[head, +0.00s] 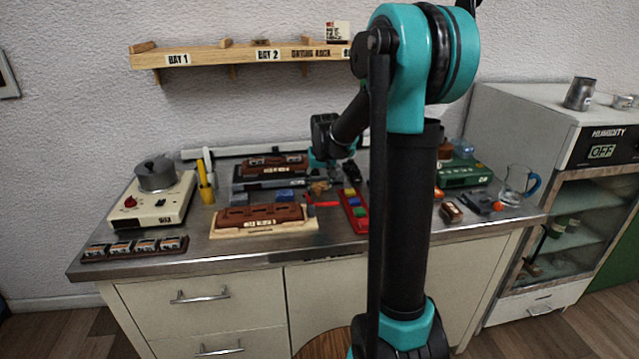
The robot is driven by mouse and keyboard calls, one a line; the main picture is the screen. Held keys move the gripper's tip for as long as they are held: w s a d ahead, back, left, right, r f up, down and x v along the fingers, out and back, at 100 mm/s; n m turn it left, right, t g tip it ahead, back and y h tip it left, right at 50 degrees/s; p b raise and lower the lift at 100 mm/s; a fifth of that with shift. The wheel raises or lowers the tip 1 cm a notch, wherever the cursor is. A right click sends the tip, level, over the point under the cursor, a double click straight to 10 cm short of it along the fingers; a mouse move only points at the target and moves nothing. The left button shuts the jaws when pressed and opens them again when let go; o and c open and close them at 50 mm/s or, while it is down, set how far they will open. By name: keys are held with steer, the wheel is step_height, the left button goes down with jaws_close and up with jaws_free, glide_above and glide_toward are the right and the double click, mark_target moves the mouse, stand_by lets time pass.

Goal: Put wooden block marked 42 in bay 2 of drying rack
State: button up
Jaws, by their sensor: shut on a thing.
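The drying rack (210,58) is a wooden shelf on the back wall, with labels for bay 1 (178,60) and bay 2 (268,55). Its right end is hidden behind my arm. My gripper (320,178) is low over the back middle of the bench, well below the rack. It is shut on a small brown piece (319,188), which may be the wooden block. No number 42 can be read on it at this size.
A humidity cabinet (570,150) stands right.

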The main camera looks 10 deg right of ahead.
steer(key=shift+f, duration=0.15)
steer(key=o, duration=0.8)
